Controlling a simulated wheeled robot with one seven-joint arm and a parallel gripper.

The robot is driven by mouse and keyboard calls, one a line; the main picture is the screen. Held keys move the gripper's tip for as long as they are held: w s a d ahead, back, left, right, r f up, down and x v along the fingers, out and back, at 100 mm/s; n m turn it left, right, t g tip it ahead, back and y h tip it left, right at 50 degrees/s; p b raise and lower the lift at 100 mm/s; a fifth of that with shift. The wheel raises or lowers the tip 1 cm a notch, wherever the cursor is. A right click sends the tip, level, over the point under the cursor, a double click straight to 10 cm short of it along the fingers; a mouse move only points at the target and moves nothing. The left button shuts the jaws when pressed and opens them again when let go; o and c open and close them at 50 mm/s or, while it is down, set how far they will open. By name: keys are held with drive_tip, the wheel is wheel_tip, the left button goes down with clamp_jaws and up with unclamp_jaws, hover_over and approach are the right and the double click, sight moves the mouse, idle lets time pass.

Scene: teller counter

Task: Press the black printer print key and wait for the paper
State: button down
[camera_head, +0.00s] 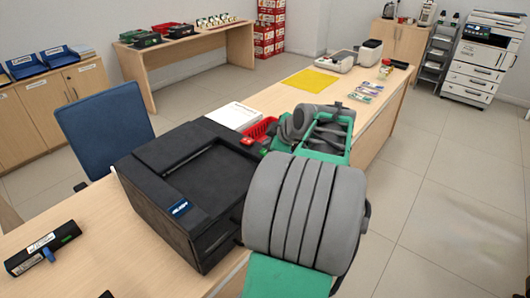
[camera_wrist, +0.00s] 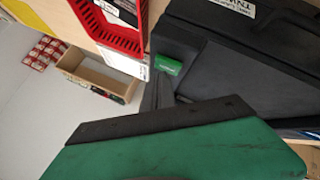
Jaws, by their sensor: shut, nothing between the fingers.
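The black printer (camera_head: 190,185) sits on the wooden counter, with a recessed top and a blue label on its front. It fills the right side of the wrist view (camera_wrist: 245,75). A small green key (camera_wrist: 168,65) stands out at its corner in the wrist view; a green patch (camera_head: 263,151) shows there in the head view. My gripper (camera_wrist: 161,88) is shut and empty, its fingertips close beside the green key. I cannot tell whether they touch it. In the head view my arm hides much of the gripper. No paper is clearly seen coming out.
A red basket (camera_wrist: 112,30) stands close to the printer and my gripper. A white stack (camera_head: 234,116) lies behind the printer. A blue chair (camera_head: 107,130) stands at the left. A black device (camera_head: 42,248) lies on the near counter. A yellow mat (camera_head: 312,80) lies farther along.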

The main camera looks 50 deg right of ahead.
drive_tip(key=shift+f+b, duration=0.55)
idle(0.4)
drive_tip(key=shift+r, duration=0.15)
drive_tip(key=shift+r+p, duration=0.35)
drive_tip(key=shift+r, duration=0.45)
drive_tip(key=shift+r+p, duration=1.4)
drive_tip(key=shift+r, duration=1.15)
drive_tip(key=shift+f, duration=0.1)
